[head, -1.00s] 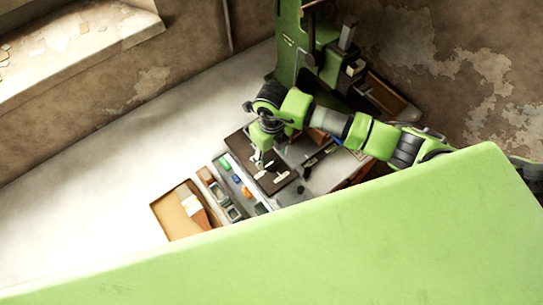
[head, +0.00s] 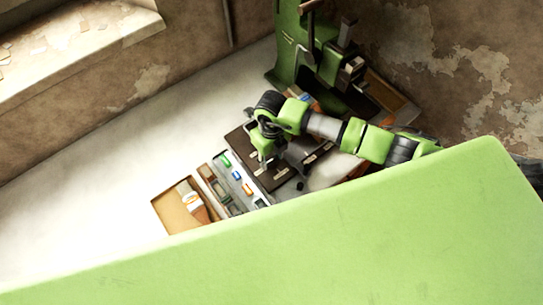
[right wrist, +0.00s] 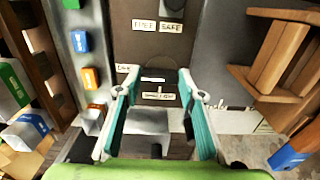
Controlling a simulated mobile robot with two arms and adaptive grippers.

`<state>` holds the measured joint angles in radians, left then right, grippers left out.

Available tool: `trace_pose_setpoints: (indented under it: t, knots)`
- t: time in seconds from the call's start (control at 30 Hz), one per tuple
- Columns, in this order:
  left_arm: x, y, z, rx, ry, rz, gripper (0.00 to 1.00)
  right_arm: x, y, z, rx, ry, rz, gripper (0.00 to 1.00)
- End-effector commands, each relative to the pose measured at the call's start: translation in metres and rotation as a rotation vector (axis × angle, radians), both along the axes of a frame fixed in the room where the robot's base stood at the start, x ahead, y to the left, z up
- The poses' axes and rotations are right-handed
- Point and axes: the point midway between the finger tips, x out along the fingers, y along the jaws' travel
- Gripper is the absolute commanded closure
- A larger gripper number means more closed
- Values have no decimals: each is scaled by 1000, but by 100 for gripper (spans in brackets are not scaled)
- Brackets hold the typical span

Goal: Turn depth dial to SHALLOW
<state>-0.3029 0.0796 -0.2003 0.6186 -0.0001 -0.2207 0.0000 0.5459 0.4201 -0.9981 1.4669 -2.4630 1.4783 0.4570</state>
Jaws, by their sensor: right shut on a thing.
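My right gripper (head: 266,165) is over the dark panel (head: 240,140) on the bench in the head view. In the right wrist view its two teal-padded fingers (right wrist: 158,84) straddle a grey block-like part (right wrist: 150,122), which I take to be the depth dial. The gripper is shut on it, with the pads on either side. Small white labels sit on the panel around the fingertips; one (right wrist: 158,96) lies between them, too blurred to read surely. A FREE label (right wrist: 144,26) and a SAFE label (right wrist: 171,27) are higher up. The dial's pointer is hidden. My left gripper is not in view.
The green press (head: 289,45) stands behind the panel. Left of the panel is a tray with blue (right wrist: 80,41) and orange (right wrist: 91,78) pieces. A wooden rack (right wrist: 268,58) stands close on the right in the wrist view. The bench at left is bare.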

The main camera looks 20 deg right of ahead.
Motion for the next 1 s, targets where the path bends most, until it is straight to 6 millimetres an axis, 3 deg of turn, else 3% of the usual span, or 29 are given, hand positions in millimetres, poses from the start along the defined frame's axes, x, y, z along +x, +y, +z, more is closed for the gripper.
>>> trace_pose_setpoints:
  t: [0.37, 1.0]
  knots:
    - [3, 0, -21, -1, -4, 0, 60, 1, -1, -3, -2, -2, 151, 86]
    - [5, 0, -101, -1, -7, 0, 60, 1, -2, -6, -3, -4, 743, 86]
